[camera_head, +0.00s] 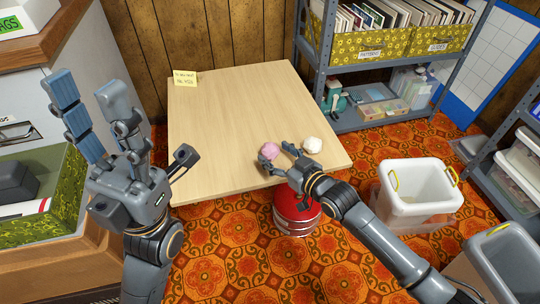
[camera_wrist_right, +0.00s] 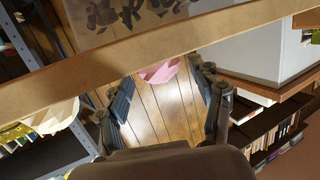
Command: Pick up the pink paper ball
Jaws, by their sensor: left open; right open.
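The pink paper ball (camera_head: 270,150) lies on the light wooden table (camera_head: 235,110) near its front edge. My right gripper (camera_head: 277,157) is open at that edge, its fingertips close around the near side of the ball. In the right wrist view the pink ball (camera_wrist_right: 158,71) shows between and beyond the two spread fingers (camera_wrist_right: 166,98); part of it is cut off by the table edge. Whether a finger touches it I cannot tell. My left gripper (camera_head: 135,122) is open and empty, raised left of the table.
A white paper ball (camera_head: 312,145) lies just right of the pink one. A yellow note (camera_head: 185,78) is at the table's back left corner. A red round container (camera_head: 296,215) stands below the front edge, a white bin (camera_head: 418,190) to the right. The table's middle is clear.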

